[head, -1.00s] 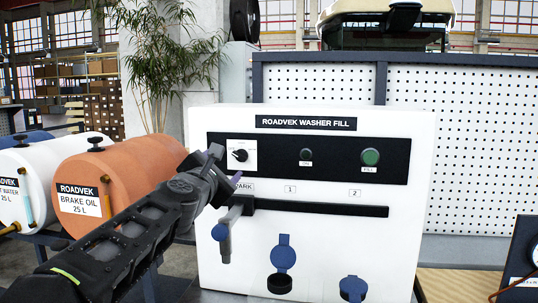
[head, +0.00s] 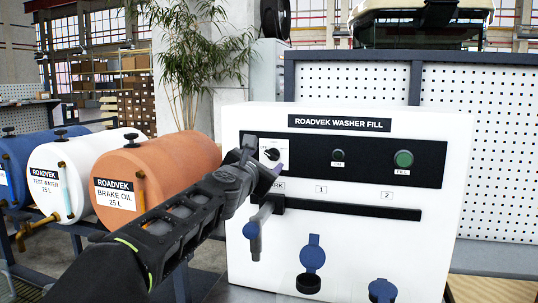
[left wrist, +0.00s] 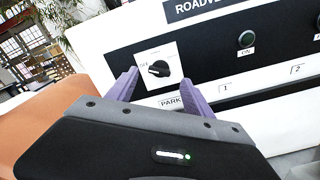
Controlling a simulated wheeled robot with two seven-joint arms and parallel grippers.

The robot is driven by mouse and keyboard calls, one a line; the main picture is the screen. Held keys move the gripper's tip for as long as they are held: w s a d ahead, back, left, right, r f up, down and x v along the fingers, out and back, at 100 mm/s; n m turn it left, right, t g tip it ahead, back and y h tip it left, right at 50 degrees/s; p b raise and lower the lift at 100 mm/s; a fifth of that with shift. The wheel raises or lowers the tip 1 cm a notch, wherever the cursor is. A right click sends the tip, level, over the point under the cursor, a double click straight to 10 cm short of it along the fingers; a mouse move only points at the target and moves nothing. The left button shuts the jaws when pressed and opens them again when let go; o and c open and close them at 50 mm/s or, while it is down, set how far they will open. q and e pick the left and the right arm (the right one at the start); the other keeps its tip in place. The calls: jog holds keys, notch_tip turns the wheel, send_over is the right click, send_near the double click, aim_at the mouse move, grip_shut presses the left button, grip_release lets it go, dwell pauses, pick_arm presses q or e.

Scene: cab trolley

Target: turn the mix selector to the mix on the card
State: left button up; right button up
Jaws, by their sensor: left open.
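The mix selector is a black knob (head: 272,154) on a small white plate at the left of the black strip on the ROADVEK WASHER FILL panel. In the left wrist view the knob (left wrist: 159,69) shows whole, with an OFF mark at its left; other marks are too small to read. My left gripper (head: 264,153) is in front of the plate and partly covers it in the head view. Its purple fingers (left wrist: 160,80) are open, one to each side of the knob's lower part in the picture, with nothing between them. I see no readable mix card. My right gripper is not in view.
A green FILL button (head: 403,158) and an ON lamp (head: 338,155) sit right of the selector. A grey nozzle (head: 256,230) hangs below at PARK, close to my left gripper. Blue-capped ports (head: 313,255) are lower down. An orange brake oil drum (head: 170,172) stands left.

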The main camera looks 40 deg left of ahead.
aim_at(271, 155)
pick_arm(q)
jog(key=p+x, duration=0.1)
jog(key=x, duration=0.3)
jog(key=shift+w+a, duration=0.1)
jog(key=shift+c, duration=0.2)
grip_shut()
dwell(0.4)
